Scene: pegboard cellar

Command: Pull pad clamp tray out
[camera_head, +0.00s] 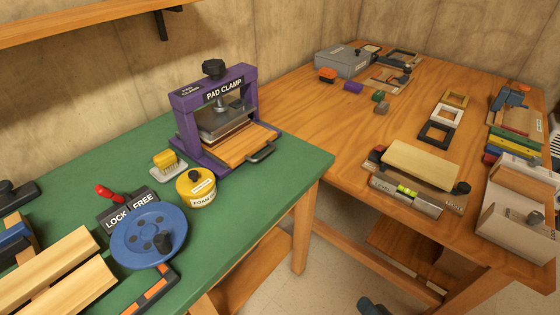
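The pad clamp (182,112) is a purple frame with a dark knob on top and a "PAD CLAMP" label. It stands upright on the green bench top near its back right corner. A grey metal press block hangs inside the frame. The pad clamp tray (243,146) is a light wooden slatted board under the block. Its front part sticks out of the frame toward the lower right; its rear is hidden under the block. A dark bar handle (262,153) is on its front edge.
A yellow round tin (196,190) and a yellow block on a pale plate (167,162) stand before the clamp. A blue handwheel (148,236) is at the front. A wooden table (300,110) with several items adjoins at right. A dark shape (373,307) at the bottom edge is unclear.

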